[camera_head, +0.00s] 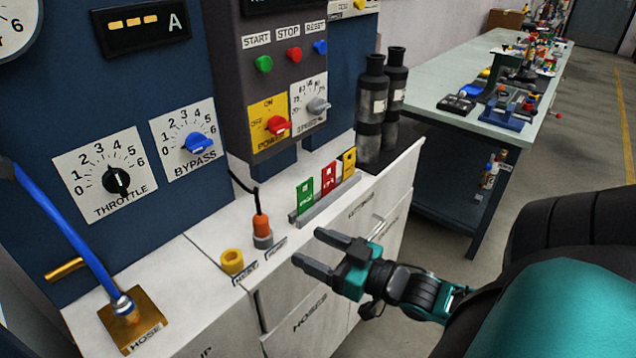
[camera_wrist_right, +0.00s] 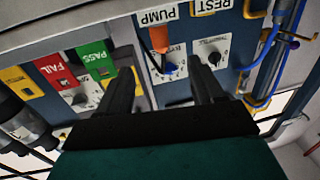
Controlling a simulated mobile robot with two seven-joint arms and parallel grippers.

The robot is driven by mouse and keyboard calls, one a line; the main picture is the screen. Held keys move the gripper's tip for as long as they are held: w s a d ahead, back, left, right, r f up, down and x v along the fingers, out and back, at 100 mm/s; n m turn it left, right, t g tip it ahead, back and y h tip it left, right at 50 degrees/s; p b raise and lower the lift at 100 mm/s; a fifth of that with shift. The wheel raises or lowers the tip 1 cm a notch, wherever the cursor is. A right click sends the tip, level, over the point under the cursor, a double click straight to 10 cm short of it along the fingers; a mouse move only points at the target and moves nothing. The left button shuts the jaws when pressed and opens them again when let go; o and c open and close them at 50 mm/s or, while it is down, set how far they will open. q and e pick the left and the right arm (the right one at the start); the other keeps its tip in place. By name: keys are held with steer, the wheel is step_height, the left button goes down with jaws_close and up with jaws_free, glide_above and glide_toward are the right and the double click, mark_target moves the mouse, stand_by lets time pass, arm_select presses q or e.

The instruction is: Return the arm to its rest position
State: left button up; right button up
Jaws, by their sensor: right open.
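My right gripper (camera_head: 312,248) is open with nothing between its fingers. It is in front of the white cabinet's counter edge, beside the labelled sockets and above the drawer fronts. In the right wrist view its two dark fingers (camera_wrist_right: 162,62) stand apart, with the panel seen upside down beyond them. An orange plug (camera_head: 261,222) stands upright in the grey socket labelled PUMP, with a dark cable rising from it. The plug also shows in the right wrist view (camera_wrist_right: 159,39). An empty yellow ring (camera_head: 232,261) is beside it at the REST label. My left gripper is not in view.
Green (camera_head: 305,195), red (camera_head: 328,177) and yellow cards stand in a rack on the counter. Two dark bottles (camera_head: 371,110) stand behind. A blue hose (camera_head: 75,235) runs to the brass HOSE plate (camera_head: 134,320). A workbench (camera_head: 430,100) is farther right; the floor there is clear.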

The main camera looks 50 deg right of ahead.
stand_by(0.3)
steer(key=s+a+f+g+h, duration=0.1)
steer(key=s+a+f+g, duration=0.1)
steer(key=a+f, duration=0.5)
steer(key=s+a+f+g+h, duration=0.1)
steer(key=s+a+f+g, duration=0.2)
steer(key=a+f, duration=0.5)
steer(key=shift+a+g, duration=0.25)
steer(key=shift+g, duration=0.65)
steer(key=shift+w, duration=0.1)
stand_by(0.8)
